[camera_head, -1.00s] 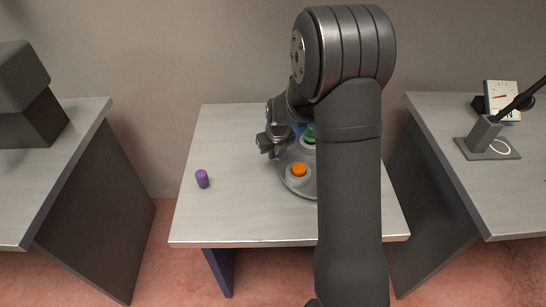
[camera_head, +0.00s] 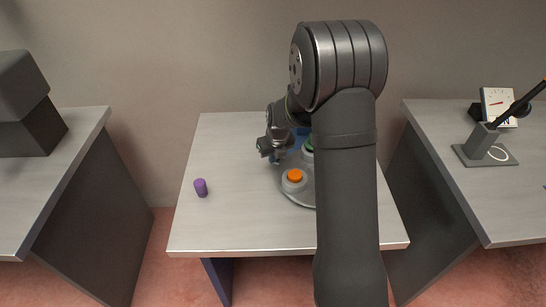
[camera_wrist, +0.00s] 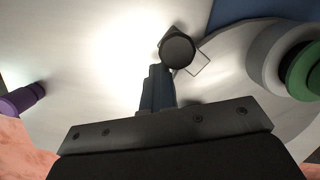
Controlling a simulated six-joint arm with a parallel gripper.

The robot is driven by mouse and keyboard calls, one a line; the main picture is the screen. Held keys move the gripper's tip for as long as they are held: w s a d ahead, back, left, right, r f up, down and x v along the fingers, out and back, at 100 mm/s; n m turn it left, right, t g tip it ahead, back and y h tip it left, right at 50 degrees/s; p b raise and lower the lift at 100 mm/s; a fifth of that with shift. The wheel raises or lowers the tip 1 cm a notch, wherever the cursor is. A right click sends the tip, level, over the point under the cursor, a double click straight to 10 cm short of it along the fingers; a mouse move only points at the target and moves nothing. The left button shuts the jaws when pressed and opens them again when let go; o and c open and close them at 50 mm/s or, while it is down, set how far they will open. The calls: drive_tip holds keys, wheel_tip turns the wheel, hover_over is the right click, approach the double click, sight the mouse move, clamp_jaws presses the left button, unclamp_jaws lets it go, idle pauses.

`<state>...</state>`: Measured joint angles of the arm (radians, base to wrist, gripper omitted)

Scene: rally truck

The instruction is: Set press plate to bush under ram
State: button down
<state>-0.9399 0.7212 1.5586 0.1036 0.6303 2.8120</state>
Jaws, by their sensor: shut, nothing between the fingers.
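The press plate (camera_head: 309,199) is a round grey disc on the middle table, partly hidden by my arm. It carries an orange-topped round piece (camera_head: 295,176) and a green-topped one (camera_head: 308,146); the green one also shows in the wrist view (camera_wrist: 303,72). My gripper (camera_head: 268,150) is low at the plate's left edge. In the wrist view its fingers (camera_wrist: 158,88) are together and empty, close to a dark round knob (camera_wrist: 178,50) by the plate's rim. I cannot tell whether they touch it. A blue part (camera_wrist: 262,9), perhaps the press, stands behind; no ram is clearly visible.
A purple cylinder (camera_head: 200,187) stands on the table's left side, with clear tabletop around it. A left table holds dark blocks (camera_head: 28,105). A right table holds a dial gauge (camera_head: 497,106) and a grey stand (camera_head: 484,145). Gaps separate the tables.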

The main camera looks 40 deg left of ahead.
drive_tip(key=shift+a+r, duration=0.1)
drive_tip(key=s, duration=0.1)
drive_tip(key=s+d, duration=0.2)
drive_tip(key=shift+s+d+r, duration=0.1)
drive_tip(key=shift+s+r, duration=0.25)
drive_tip(key=shift+r, duration=0.05)
drive_tip(key=s+v, duration=0.1)
drive_tip(key=v, duration=0.8)
drive_tip(key=shift+a, duration=0.4)
drive_tip(key=x, duration=0.6)
drive_tip(key=w+d+x, duration=0.1)
drive_tip(key=x, duration=0.2)
drive_tip(key=shift+w+a+f, duration=0.1)
drive_tip(key=shift+f, duration=0.2)
drive_tip(key=shift+w+a+f, duration=0.15)
drive_tip(key=shift+w+a, duration=0.2)
drive_tip(key=shift+w, duration=0.2)
drive_tip(key=shift+w+a+f, duration=0.1)
drive_tip(key=shift+w+a, duration=0.2)
drive_tip(key=shift+w, duration=0.2)
drive_tip(key=shift+w+a+r, duration=0.1)
drive_tip(key=shift+w+a, duration=0.3)
drive_tip(key=shift+w, duration=0.4)
drive_tip(key=shift+s, duration=0.1)
